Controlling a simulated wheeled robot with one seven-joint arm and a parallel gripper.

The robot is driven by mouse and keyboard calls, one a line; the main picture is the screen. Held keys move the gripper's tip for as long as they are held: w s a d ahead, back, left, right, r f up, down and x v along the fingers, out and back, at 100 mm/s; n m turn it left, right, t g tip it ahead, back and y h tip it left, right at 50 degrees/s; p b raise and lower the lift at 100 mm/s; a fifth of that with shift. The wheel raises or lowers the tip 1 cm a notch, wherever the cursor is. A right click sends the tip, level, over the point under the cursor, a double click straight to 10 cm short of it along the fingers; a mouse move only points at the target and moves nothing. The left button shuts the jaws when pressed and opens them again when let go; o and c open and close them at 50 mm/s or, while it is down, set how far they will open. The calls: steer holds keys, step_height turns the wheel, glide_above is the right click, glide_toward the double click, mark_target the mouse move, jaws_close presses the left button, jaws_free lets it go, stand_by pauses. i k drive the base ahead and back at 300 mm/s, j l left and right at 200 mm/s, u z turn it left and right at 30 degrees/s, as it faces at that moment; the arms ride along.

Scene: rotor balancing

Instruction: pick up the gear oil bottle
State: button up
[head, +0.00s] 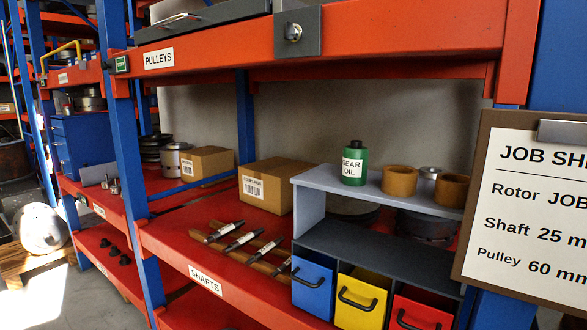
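The gear oil bottle (354,164) is a small green bottle with a black cap and a white label reading GEAR OIL. It stands upright on the left part of the top of a grey shelf unit (318,178) in the head view. Nothing covers it. My gripper is not in view.
Tan cylinders (400,180) and a small metal part (429,173) stand right of the bottle. Blue (313,287), yellow (358,300) and red drawers sit below. A cardboard box (266,186) stands left. A job sheet board (530,215) blocks the right side. An orange beam (400,35) runs overhead.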

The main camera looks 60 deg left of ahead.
mark_target(355, 164)
steer(key=k+u, duration=0.1)
steer(key=u, duration=1.25)
steer(key=l+u, duration=0.1)
steer(key=u, duration=0.25)
steer(key=i+l+u, duration=0.1)
steer(key=u, duration=0.3)
steer(key=k+j+u, duration=0.35)
steer(key=k+j, duration=0.05)
steer(key=j, duration=0.05)
